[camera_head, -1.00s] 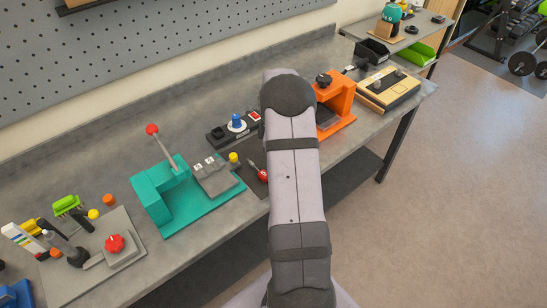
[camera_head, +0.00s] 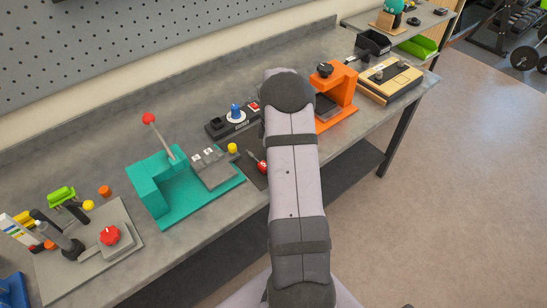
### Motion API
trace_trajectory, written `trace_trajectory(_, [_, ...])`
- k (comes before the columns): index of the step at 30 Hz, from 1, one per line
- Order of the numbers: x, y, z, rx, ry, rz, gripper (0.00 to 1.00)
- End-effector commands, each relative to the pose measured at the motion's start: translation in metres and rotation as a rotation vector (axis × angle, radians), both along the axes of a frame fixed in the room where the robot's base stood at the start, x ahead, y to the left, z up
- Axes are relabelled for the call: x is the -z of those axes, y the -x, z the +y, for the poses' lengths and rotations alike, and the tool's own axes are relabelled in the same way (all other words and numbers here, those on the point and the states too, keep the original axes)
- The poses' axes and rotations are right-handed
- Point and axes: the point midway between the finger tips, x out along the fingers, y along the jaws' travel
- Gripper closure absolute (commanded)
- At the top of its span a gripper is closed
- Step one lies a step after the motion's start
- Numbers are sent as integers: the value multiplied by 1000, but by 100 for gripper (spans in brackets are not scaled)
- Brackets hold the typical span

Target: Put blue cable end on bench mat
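I cannot make out a blue cable end in the head view. A dark flat patch (camera_head: 254,176), possibly the bench mat, lies on the grey bench between the teal press and my arm. A red-tipped tool lies on it, and my arm hides its right part. My arm reaches up the middle of the picture over the bench. My gripper is hidden beyond the arm, so its opening and any hold are unseen.
The teal lever press (camera_head: 185,180) stands left of my arm. A black control box with a blue knob (camera_head: 236,112) stands behind the patch. An orange press (camera_head: 338,95) and a tan box (camera_head: 390,79) stand to the right. A grey plate with a red knob (camera_head: 109,235) lies left.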

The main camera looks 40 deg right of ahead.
Motion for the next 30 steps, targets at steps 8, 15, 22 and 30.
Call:
trace_trajectory(8, [4, 0, 0, 0, 0, 0, 37])
trace_trajectory(15, [8, 0, 0, 0, 1, -1, 37])
trace_trajectory(22, [8, 0, 0, 0, 0, 0, 0])
trace_trajectory(30, [0, 0, 0, 0, 0, 0, 0])
